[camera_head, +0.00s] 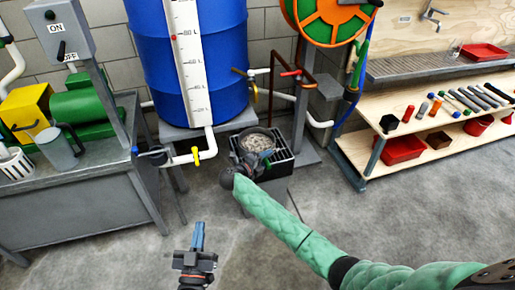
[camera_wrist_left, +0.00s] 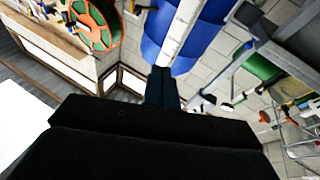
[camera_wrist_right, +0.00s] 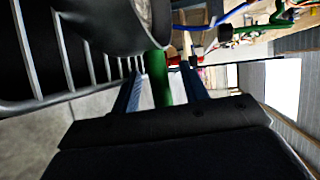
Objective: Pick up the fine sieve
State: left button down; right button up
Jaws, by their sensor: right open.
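The sieve (camera_head: 257,143) is a round dark pan with a pale speckled inside, resting on a black slatted crate below the blue barrel. I cannot tell for sure that its mesh is fine. In the right wrist view its dark rim (camera_wrist_right: 110,28) and green handle (camera_wrist_right: 160,80) show close up. My right gripper (camera_head: 258,163) is at the sieve's near side. Its fingers (camera_wrist_right: 160,70) are open, with the green handle between them. My left gripper (camera_head: 198,236) is low over the floor, away from the sieve, its fingers (camera_wrist_left: 161,82) together and empty.
The black slatted crate (camera_head: 278,170) stands on a grey stand. A white pipe with a yellow valve (camera_head: 196,155) is to its left, below the blue barrel (camera_head: 222,60). A grey workbench (camera_head: 95,190) is at left, a wooden shelf (camera_head: 420,125) at right. The floor in front is clear.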

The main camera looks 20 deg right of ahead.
jog(key=shift+c, duration=0.4)
grip_shut()
jog(key=shift+r, duration=0.15)
